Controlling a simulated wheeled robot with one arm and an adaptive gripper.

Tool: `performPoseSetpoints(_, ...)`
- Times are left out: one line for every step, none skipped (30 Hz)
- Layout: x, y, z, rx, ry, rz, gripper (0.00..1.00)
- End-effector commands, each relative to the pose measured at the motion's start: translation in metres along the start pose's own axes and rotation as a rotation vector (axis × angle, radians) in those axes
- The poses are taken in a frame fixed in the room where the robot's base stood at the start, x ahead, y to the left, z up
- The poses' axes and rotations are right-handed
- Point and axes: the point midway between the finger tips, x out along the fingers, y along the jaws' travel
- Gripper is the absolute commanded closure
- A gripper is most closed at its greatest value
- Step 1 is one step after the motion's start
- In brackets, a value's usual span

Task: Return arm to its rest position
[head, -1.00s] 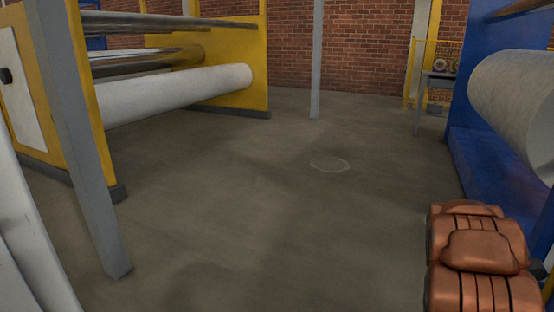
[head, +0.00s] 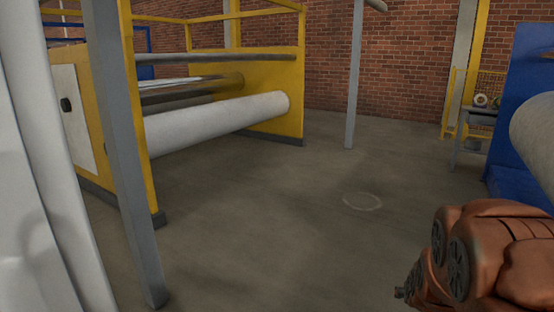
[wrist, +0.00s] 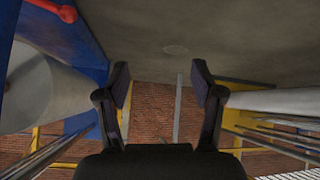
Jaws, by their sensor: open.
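My gripper (wrist: 161,84) shows in the wrist view with its two dark fingers spread apart and nothing between them. The floor, a grey post and the brick wall show through the gap. In the head view, copper-coloured parts of my arm (head: 490,255) fill the lower right corner. The gripper itself is not seen in the head view.
A yellow-framed machine with a large white roller (head: 215,125) stands at left, behind a grey post (head: 125,170). A blue machine with a pale roller (head: 535,130) stands at right. A small table (head: 475,118) is at the back right. The floor (head: 290,230) between is clear.

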Motion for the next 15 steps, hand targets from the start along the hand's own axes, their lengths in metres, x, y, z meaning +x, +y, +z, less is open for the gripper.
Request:
performPoseSetpoints(-0.03,-0.011,-0.009,-0.012,-0.04,-0.026,0.33)
performPoseSetpoints(-0.043,-0.017,-0.006,-0.019,-0.072,-0.041,0.33)
performPoseSetpoints(-0.059,-0.025,-0.003,-0.029,-0.109,-0.059,0.33)
performPoseSetpoints(-0.072,-0.031,-0.001,-0.037,-0.137,-0.072,0.33)
performPoseSetpoints(-0.085,-0.036,0.003,-0.045,-0.169,-0.085,0.33)
performPoseSetpoints(-0.102,-0.043,0.007,-0.058,-0.208,-0.102,0.33)
performPoseSetpoints(-0.116,-0.047,0.01,-0.068,-0.24,-0.114,0.33)
performPoseSetpoints(-0.13,-0.051,0.013,-0.079,-0.266,-0.126,0.33)
performPoseSetpoints(-0.149,-0.056,0.017,-0.093,-0.306,-0.14,0.33)
performPoseSetpoints(-0.163,-0.06,0.021,-0.105,-0.338,-0.151,0.33)
performPoseSetpoints(-0.177,-0.062,0.025,-0.117,-0.367,-0.16,0.33)
performPoseSetpoints(-0.197,-0.066,0.03,-0.134,-0.408,-0.173,0.33)
performPoseSetpoints(-0.211,-0.068,0.033,-0.146,-0.435,-0.181,0.33)
performPoseSetpoints(-0.227,-0.069,0.037,-0.159,-0.467,-0.189,0.33)
performPoseSetpoints(-0.247,-0.07,0.043,-0.178,-0.508,-0.198,0.33)
